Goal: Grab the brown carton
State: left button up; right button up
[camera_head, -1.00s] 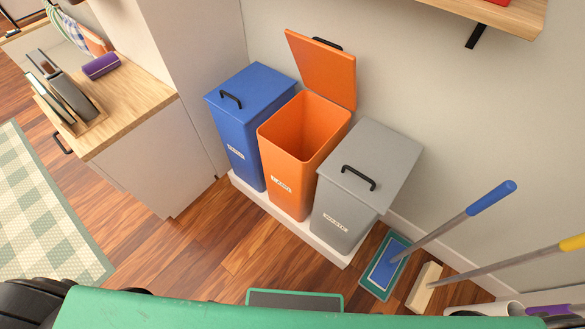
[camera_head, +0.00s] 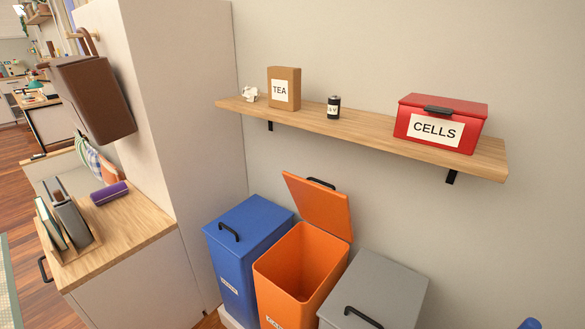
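The brown carton (camera_head: 285,88) stands upright on the wooden wall shelf (camera_head: 330,124), left of the middle. It has a white label reading TEA on its front. Neither of my grippers shows in this view, so nothing is seen touching the carton.
On the shelf are crumpled white paper (camera_head: 250,94), a dark battery (camera_head: 333,107) and a red CELLS box (camera_head: 440,122). Below stand a blue bin (camera_head: 245,250), an open orange bin (camera_head: 300,265) and a grey bin (camera_head: 380,285).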

aim_at(284, 83)
jog(key=i+j+z, duration=0.1)
jog(key=j, duration=0.3)
jog(key=i+j+z, duration=0.15)
jog(key=j, duration=0.3)
jog(key=i+j+z, duration=0.1)
jog(key=j, duration=0.3)
jog(key=i+j+z, duration=0.15)
jog(key=j, duration=0.3)
